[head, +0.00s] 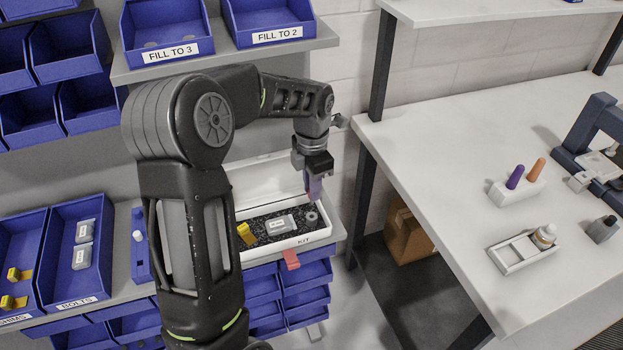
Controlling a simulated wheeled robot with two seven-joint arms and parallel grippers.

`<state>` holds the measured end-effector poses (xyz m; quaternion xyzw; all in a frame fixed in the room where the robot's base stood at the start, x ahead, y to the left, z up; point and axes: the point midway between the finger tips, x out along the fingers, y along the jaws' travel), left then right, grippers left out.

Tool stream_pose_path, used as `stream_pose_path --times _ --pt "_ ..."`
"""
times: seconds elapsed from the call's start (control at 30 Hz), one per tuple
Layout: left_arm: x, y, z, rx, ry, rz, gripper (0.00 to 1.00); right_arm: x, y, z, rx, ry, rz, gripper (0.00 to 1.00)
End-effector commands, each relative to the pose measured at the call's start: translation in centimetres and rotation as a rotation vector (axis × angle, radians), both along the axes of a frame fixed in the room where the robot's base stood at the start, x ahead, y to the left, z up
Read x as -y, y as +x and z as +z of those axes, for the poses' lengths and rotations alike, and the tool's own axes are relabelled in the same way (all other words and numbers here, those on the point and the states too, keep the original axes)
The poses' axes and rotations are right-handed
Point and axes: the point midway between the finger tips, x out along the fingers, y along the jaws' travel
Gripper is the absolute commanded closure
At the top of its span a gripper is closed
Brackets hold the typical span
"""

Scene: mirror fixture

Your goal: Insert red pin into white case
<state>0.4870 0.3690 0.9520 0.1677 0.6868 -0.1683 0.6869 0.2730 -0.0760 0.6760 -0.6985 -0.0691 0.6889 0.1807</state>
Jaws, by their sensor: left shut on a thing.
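The white case (304,241), marked KIT, stands open on the shelf with its lid raised at the back. Its dark foam holds a yellow part (246,233), a clear labelled packet (281,225) and a grey round part (311,219). My left gripper (314,188) points down above the case's right end. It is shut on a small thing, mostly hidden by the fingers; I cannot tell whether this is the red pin. A red tab (291,259) hangs at the case's front edge. My right gripper is not in view.
Blue bins (78,250) flank the case at left, and more bins (165,30) stand on the shelf above. A white table (430,150) at right bears a holder (517,191) with purple and orange pieces, a tray (515,258) with a bottle, and a dark blue fixture (590,130).

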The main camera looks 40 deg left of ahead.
Motion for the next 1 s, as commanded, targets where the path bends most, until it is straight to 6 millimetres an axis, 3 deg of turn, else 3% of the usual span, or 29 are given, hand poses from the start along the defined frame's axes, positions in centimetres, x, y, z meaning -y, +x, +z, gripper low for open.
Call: stream_pose_path --times 0.47,1.0 --pt "-0.2 -0.1 -0.2 0.000 0.000 0.032 1.00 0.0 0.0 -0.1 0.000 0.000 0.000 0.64" --pt "-0.2 -0.1 -3.9 0.000 0.001 0.031 1.00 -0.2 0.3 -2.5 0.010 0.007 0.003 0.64"
